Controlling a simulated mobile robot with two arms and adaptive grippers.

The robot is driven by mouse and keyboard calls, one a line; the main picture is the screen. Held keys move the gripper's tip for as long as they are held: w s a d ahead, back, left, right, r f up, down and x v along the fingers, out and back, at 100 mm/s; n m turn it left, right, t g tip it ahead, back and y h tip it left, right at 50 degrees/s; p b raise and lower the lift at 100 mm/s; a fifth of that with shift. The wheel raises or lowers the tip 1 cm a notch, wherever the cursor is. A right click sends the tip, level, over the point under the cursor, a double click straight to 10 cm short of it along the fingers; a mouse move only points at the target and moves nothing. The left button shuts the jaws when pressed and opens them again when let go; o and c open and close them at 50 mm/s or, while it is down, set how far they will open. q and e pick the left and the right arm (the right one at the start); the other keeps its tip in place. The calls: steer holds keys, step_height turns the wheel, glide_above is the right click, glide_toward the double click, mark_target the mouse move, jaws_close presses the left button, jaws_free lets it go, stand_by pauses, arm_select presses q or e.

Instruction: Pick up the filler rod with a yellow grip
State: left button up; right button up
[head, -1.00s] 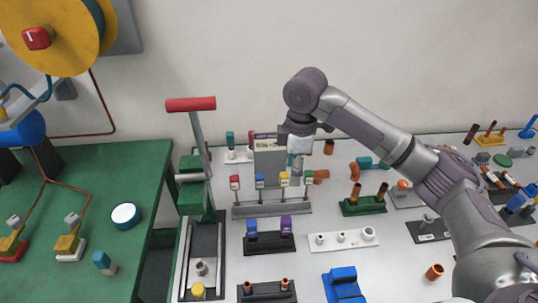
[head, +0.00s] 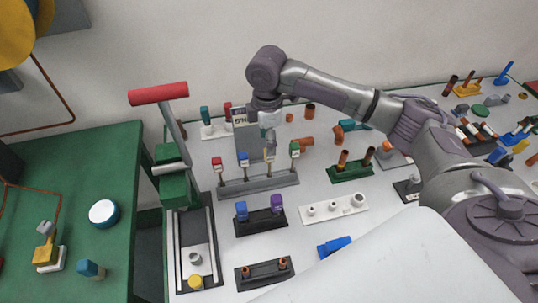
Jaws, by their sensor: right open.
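A grey rack (head: 256,184) on the light table holds several upright filler rods in a row. Their grips are red (head: 217,162), blue (head: 243,160), yellow and green (head: 294,150). The filler rod with a yellow grip (head: 270,155) stands third from the left. My right gripper (head: 270,139) reaches in from the right and points down. Its fingers are at or just above the yellow grip and partly cover it. It is open; I cannot tell whether the grip is between the fingers. My left gripper is not in view.
A grey box (head: 243,143) stands just behind the rack. A black stand with blue and purple pieces (head: 260,222) is in front. A green press with a red handle (head: 158,93) rises at the left. A green table (head: 120,165) lies beyond it.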

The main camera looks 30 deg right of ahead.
mark_target(269, 167)
steer(key=shift+s+f, duration=0.15)
steer(key=shift+f, duration=0.4)
steer(key=f, duration=0.1)
steer(key=f+p, duration=0.1)
steer(key=f, duration=0.1)
steer(key=shift+s+d+f+p, duration=0.15)
steer(key=shift+s+f+p, duration=0.1)
steer(key=shift+f+p, duration=0.05)
steer(key=shift+f, duration=0.45)
steer(key=c, duration=1.1)
